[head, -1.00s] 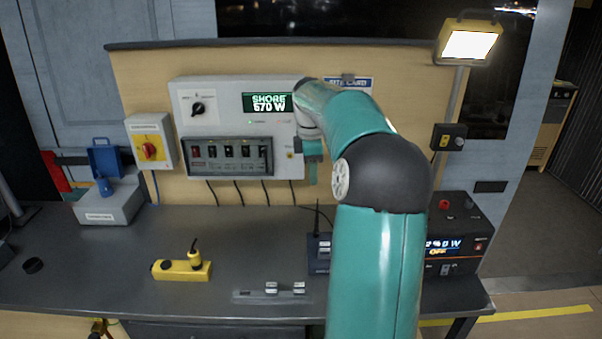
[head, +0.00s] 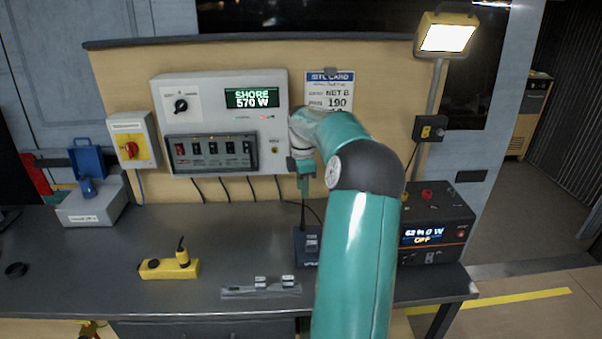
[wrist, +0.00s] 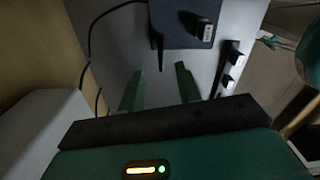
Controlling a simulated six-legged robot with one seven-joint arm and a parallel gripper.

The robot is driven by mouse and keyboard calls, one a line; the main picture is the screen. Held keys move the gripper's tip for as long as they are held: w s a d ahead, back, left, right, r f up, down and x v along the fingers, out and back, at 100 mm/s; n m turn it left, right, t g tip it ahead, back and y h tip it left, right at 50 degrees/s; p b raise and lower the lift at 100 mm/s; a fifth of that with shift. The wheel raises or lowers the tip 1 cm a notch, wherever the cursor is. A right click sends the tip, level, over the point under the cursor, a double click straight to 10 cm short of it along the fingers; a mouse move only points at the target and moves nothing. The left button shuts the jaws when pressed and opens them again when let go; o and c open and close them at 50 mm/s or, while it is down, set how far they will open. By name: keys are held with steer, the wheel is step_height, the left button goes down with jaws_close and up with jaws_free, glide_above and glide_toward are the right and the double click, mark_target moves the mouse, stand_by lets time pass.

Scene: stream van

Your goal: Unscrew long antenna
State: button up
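A dark blue box (head: 306,247) stands on the bench below my arm, with a thin long black antenna (head: 303,212) rising from it. In the wrist view the box (wrist: 176,38) is at the top, and the antenna (wrist: 158,52) points down the picture, its tip near the gap between my fingers. My gripper (head: 304,190) is above the box, pointing down. In the wrist view my gripper (wrist: 160,85) is open, with its two green fingers apart and nothing held. The head view hides part of the box behind my arm.
A yellow device (head: 168,268) with a short black stub lies at left. A rack (head: 260,291) with small silver-topped pieces lies in front. A black power unit (head: 434,225) stands at right, and a grey breaker panel (head: 215,118) is behind. Bare bench lies between them.

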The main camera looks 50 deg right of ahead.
glide_above(303, 224)
steer(key=f, duration=0.7)
steer(key=shift+w+d, duration=0.15)
steer(key=shift+w, duration=0.05)
steer(key=shift+r, duration=0.1)
jaws_close()
